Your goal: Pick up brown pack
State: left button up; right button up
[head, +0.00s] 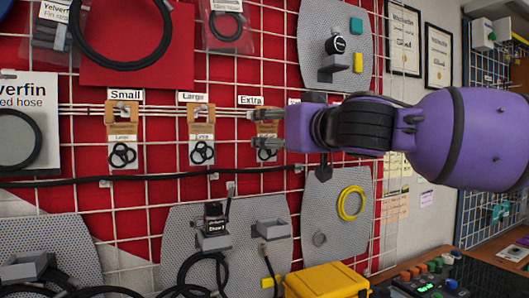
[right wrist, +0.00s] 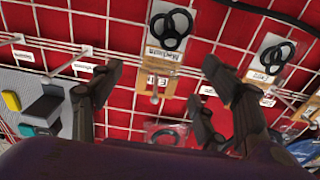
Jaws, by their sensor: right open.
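Several brown packs with black rings hang on pegs on the red-backed wire grid. In the head view, one brown pack (head: 122,130) hangs under the "Small" label and another (head: 201,127) under "Large". A third brown pack (head: 267,128), under "Extra", is partly hidden by my right gripper (head: 259,129). In the right wrist view, my right gripper (right wrist: 160,80) is open, its fingers apart on either side of a brown pack (right wrist: 162,55) on a peg. I see no contact. Another brown pack (right wrist: 266,70) hangs to the right there. My left gripper is not in view.
A black hose (head: 150,181) runs across the grid below the packs. Below it are grey perforated panels (head: 180,222) with cables and a yellow box (head: 326,281). Another grey panel (head: 312,38) is above the right gripper. Metal pegs (right wrist: 155,92) stick out from the grid.

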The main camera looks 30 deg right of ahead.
aim_at(270, 130)
jog(key=shift+w+a, duration=0.1)
jog(key=shift+w, duration=0.4)
jog(key=w, duration=0.2)
jog(key=w+b, duration=0.1)
jog(key=shift+w+d, duration=0.2)
jog(key=shift+w, duration=0.65)
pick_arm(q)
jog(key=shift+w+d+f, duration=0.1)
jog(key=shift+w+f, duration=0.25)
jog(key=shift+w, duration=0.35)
pick_arm(e)
jog(key=shift+r, duration=0.1)
jog(key=shift+c, duration=0.4)
jog(key=c, duration=1)
